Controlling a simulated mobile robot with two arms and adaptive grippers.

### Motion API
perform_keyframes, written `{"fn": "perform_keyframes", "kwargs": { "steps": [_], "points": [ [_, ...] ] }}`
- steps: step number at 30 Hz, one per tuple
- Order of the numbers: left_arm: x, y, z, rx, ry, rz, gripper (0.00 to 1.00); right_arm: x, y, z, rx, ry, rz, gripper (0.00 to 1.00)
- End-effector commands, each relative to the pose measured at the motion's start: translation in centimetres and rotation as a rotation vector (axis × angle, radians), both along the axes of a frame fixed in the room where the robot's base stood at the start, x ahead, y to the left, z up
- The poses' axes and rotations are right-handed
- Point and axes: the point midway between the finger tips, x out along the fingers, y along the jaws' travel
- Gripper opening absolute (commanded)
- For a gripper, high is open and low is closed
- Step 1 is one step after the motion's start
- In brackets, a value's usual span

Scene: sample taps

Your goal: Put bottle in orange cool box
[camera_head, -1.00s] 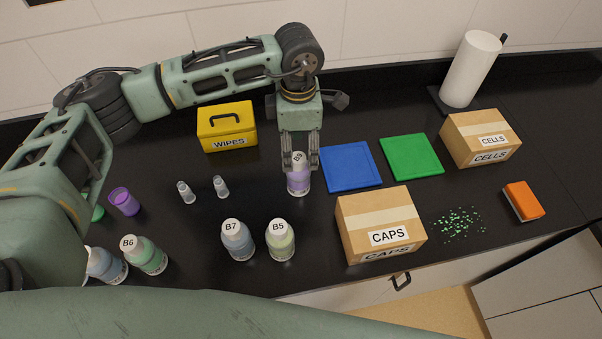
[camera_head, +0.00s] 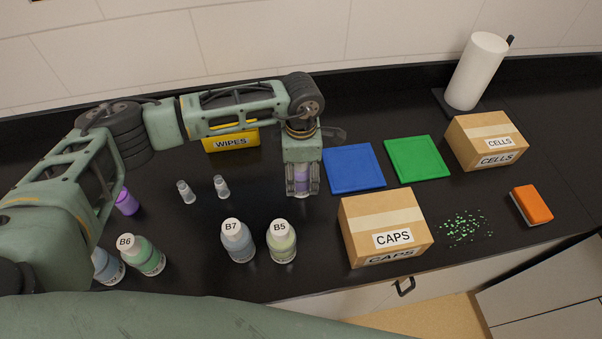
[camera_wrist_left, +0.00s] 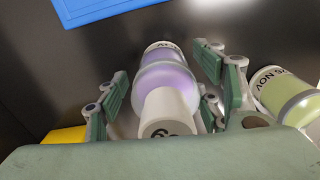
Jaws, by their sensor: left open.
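A purple bottle (camera_head: 302,180) with a white cap stands on the black bench, mostly hidden in the head view by my left gripper (camera_head: 302,190). In the left wrist view the bottle (camera_wrist_left: 165,82) lies between the spread fingers of the left gripper (camera_wrist_left: 165,100), with its cap towards the camera. The fingers are open around it, and a gap shows on the left side. Other labelled bottles stand nearer: B7 (camera_head: 238,242), B5 (camera_head: 282,243) and B6 (camera_head: 143,256). No orange cool box shows in these views. My right gripper is not in view.
A blue mat (camera_head: 353,168), a green mat (camera_head: 417,158) and a CAPS box (camera_head: 375,215) lie right of the gripper. Two small clear vials (camera_head: 222,188) stand left. A yellow WIPES box (camera_head: 230,139) is behind. An orange-topped block (camera_head: 533,204) lies far right.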

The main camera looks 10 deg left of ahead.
Motion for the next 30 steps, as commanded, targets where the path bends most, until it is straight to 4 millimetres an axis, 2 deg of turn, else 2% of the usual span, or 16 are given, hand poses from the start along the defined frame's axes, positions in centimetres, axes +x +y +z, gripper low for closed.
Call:
{"fn": "perform_keyframes", "kwargs": {
  "steps": [1,6,13,30],
  "points": [
    [-0.1,0.0,-0.3,0.001,0.003,0.001,0.61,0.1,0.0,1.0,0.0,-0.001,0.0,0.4],
    [0.0,0.0,-2.2,0.001,0.0,-0.001,0.61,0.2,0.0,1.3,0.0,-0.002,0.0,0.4],
    [0.0,0.0,-2.5,0.0,-0.001,-0.001,0.61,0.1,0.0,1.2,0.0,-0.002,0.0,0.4],
    [0.0,0.0,-2.4,0.0,-0.001,0.0,0.12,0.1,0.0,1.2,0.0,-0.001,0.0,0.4]
  ]
}}
